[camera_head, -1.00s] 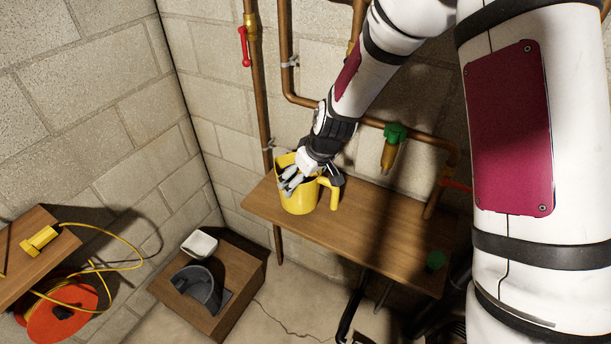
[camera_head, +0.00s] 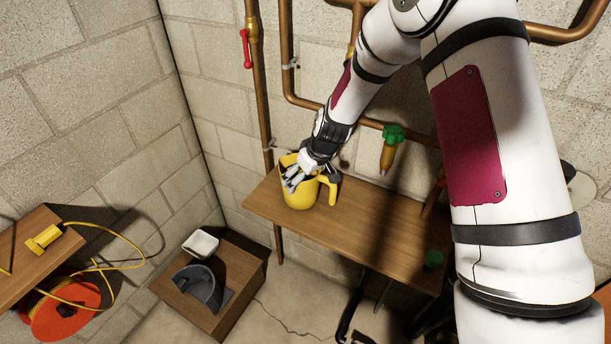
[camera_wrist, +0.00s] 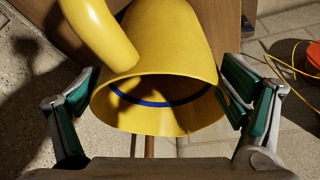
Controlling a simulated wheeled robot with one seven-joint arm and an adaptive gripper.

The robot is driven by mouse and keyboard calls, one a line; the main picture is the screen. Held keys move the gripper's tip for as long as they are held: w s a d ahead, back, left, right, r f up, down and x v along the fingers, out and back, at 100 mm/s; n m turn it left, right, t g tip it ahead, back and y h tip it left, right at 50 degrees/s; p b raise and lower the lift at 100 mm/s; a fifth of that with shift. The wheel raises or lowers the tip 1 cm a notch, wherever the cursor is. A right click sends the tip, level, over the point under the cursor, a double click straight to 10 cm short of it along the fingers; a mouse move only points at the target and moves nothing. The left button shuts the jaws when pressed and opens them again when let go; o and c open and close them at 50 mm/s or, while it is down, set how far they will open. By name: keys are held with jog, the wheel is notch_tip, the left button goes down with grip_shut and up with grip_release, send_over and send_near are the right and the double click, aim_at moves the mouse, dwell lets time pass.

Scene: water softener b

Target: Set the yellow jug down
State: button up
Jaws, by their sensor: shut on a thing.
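The yellow jug (camera_head: 298,197) is upright at the left end of the wooden shelf (camera_head: 370,224), its handle pointing right. My gripper (camera_head: 314,178) reaches down to it from the upper right. In the wrist view the jug (camera_wrist: 165,50) lies between both fingers of my gripper (camera_wrist: 160,92), their green pads against its sides near the rim. Its mouth faces the camera, with a blue ring line inside and the handle at the upper left. I cannot tell whether its base touches the shelf.
A green-handled tap (camera_head: 393,135) and copper pipes are on the wall behind the shelf. A green knob (camera_head: 433,259) is at the shelf's right end. A wooden box (camera_head: 233,277) with a white dish (camera_head: 201,243) and grey scoop (camera_head: 200,287) stands lower left. The shelf's middle is clear.

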jog(key=shift+f, duration=0.1)
jog(key=o, duration=1.1)
jog(key=s+d+r+m, duration=0.1)
jog(key=s+d+r, duration=0.3)
jog(key=r, duration=0.5)
jog(key=s+d+r+m+h, duration=0.1)
jog(key=s+d+r, duration=0.1)
jog(key=s+r, duration=0.55)
jog(key=s+d+r+m, duration=0.15)
jog(key=s+r, duration=0.25)
jog(key=r, duration=0.7)
jog(key=s+d+r+m+t, duration=0.1)
jog(key=s+d+r, duration=0.2)
jog(key=s, duration=0.6)
jog(key=s+d+r+m+h, duration=0.1)
jog(key=s+d+r+m, duration=0.1)
jog(key=s, duration=0.7)
jog(key=shift+s+d+r+t+h, duration=0.3)
jog(key=shift+d+r+t, duration=0.15)
jog(key=shift+d, duration=0.25)
